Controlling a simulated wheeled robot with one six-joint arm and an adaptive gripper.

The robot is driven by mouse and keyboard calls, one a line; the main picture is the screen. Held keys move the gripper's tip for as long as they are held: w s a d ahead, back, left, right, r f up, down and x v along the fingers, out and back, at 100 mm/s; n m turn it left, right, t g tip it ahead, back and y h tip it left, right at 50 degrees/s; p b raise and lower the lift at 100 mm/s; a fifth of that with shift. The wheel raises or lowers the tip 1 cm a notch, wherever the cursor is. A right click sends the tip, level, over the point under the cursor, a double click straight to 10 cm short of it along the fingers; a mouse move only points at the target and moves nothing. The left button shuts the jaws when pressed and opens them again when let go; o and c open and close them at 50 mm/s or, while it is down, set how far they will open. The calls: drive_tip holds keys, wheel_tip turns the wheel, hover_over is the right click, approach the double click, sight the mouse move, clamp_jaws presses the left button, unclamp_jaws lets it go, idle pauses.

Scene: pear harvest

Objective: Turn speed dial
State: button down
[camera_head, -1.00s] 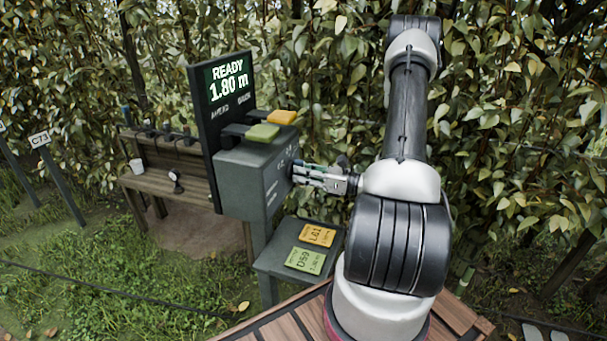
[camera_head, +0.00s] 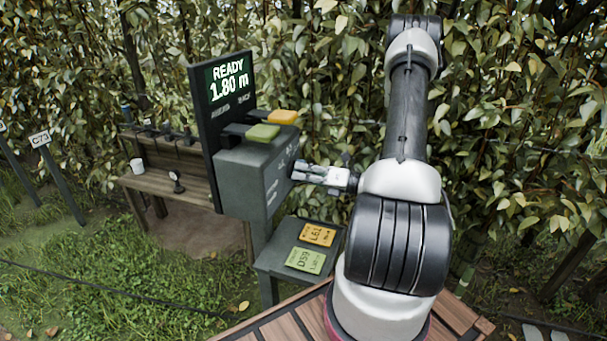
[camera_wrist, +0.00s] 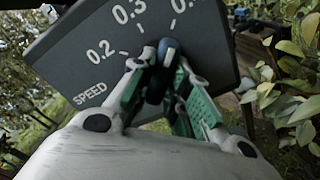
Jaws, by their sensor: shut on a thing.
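The speed dial (camera_wrist: 168,52) shows in the wrist view as a dark knob with a blue-grey end, on a grey panel (camera_wrist: 95,55) marked SPEED, 0.2, 0.3 and a third, partly cut-off number. Its blue-grey end lies to the right of the 0.3 mark. My gripper (camera_wrist: 162,78) is shut on the dial, with a green-padded finger on each side. In the head view my gripper (camera_head: 299,173) reaches the right face of the grey control box (camera_head: 241,185); the dial is hidden there by the fingers.
A screen (camera_head: 228,85) above the box reads READY 1.80 m. A shelf (camera_head: 282,263) below holds two cards. A wooden bench (camera_head: 165,185) stands left; foliage closes in behind.

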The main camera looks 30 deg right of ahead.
idle(0.4)
drive_tip(key=c, duration=1.4)
unclamp_jaws()
drive_tip(key=shift+o, duration=0.2)
drive_tip(key=shift+d, duration=0.1)
drive_tip(key=v, duration=1.2)
